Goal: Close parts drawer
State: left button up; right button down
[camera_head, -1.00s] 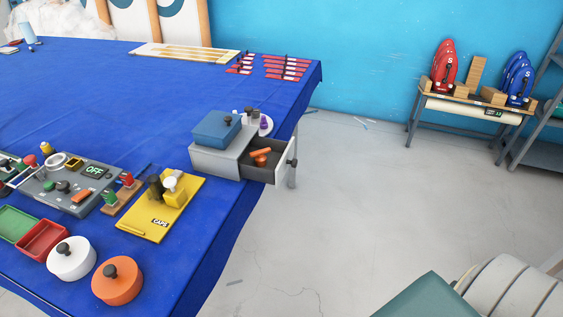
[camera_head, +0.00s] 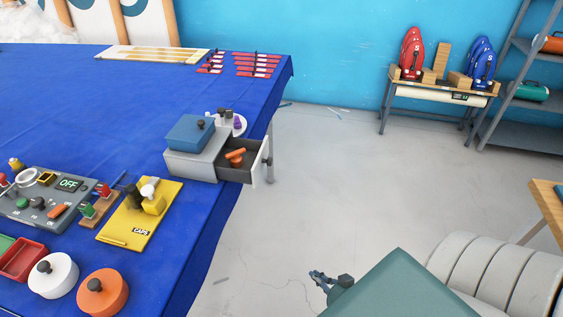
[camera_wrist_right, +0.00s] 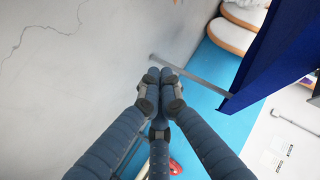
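The parts drawer (camera_head: 239,173) is pulled out to the right from a small grey cabinet (camera_head: 190,166) at the table's right edge. An orange part (camera_head: 236,157) lies inside it. The drawer front has a dark knob (camera_head: 269,161) and hangs past the table edge. My right gripper (camera_head: 314,275) is low in the head view, over the floor, right of and nearer than the drawer, not touching it. In the right wrist view, its fingertips (camera_wrist_right: 161,88) are brought together with nothing seen between them. My left gripper is out of view.
A blue box (camera_head: 189,132) sits on the cabinet, beside a round tray (camera_head: 241,127) with small parts. A yellow CAPS board (camera_head: 128,231) and a control panel (camera_head: 45,208) lie on the blue-covered table (camera_head: 90,110). Open floor (camera_head: 330,190) lies right of the drawer.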

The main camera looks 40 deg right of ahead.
jog(key=w+d+r+m+t+p, duration=0.1)
jog(key=w+r+m+t, duration=0.15)
jog(key=r, duration=0.85)
jog(key=w+d+r+m+t+h, duration=0.1)
jog(key=w+r+m+t, duration=0.2)
jog(key=r, duration=0.7)
jog(key=w+d+r+m+t+p, duration=0.1)
jog(key=w+r+m, duration=0.25)
jog(key=r, duration=0.75)
jog(key=w+p, duration=0.3)
jog(key=w, duration=0.9)
jog(key=shift+a+f, duration=0.2)
jog(key=shift+a, duration=0.2)
jog(key=shift+w, duration=0.1)
